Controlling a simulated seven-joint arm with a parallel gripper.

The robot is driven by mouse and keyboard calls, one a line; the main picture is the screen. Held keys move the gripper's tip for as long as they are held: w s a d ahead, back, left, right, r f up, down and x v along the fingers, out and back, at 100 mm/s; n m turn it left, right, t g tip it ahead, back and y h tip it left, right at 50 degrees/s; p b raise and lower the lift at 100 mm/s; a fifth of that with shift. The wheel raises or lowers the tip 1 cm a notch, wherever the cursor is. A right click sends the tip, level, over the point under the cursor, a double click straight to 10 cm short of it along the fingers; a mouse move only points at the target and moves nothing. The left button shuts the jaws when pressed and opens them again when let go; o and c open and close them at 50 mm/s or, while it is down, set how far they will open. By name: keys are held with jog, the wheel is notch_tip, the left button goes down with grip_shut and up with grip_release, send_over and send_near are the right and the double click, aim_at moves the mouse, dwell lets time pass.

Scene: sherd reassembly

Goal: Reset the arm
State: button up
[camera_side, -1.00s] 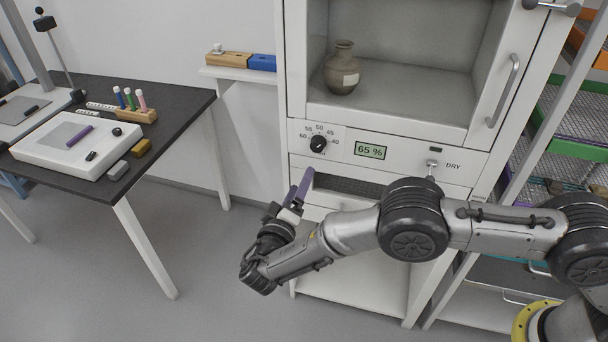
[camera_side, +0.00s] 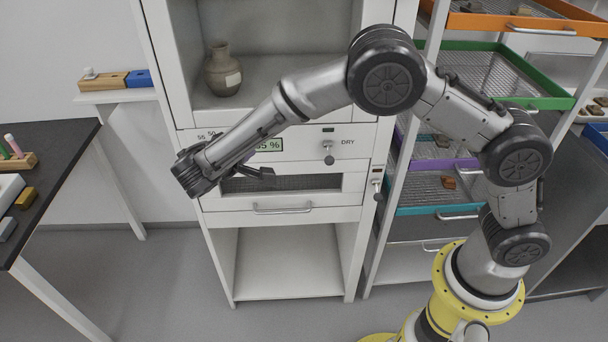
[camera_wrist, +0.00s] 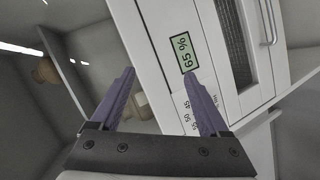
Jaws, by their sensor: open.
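My gripper (camera_side: 258,170) is in front of the lower part of the white cabinet (camera_side: 220,275), near its display and mesh-fronted drawer. In the side view its fingers point right and are partly hidden behind my wrist. In the wrist view the two purple fingers of my gripper (camera_wrist: 158,76) stand apart with nothing held between them. The display (camera_wrist: 184,52) reading 65 % shows just beyond the right fingertip.
A brown jar (camera_side: 223,72) with a pale label stands in the cabinet's open upper compartment. Right is a rack with coloured trays (camera_side: 500,67). Left are a dark table (camera_side: 62,140) and a wall shelf (camera_side: 118,97) with blocks. Floor between table and cabinet is clear.

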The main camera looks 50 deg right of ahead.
jog(key=s+d+r+m+g+y, duration=0.1)
jog(key=s+d+r+g+y, duration=0.2)
jog(key=s+d, duration=0.35)
jog(key=s+d+r+g+y, duration=0.1)
jog(key=s+d+r+y, duration=0.2)
jog(key=s+d+r, duration=0.35)
jog(key=s+a+f+t+y, duration=0.2)
jog(key=s+y, duration=0.4)
jog(key=s, duration=1.3)
jog(key=shift+a+t, duration=0.2)
jog(key=shift+t, duration=0.6)
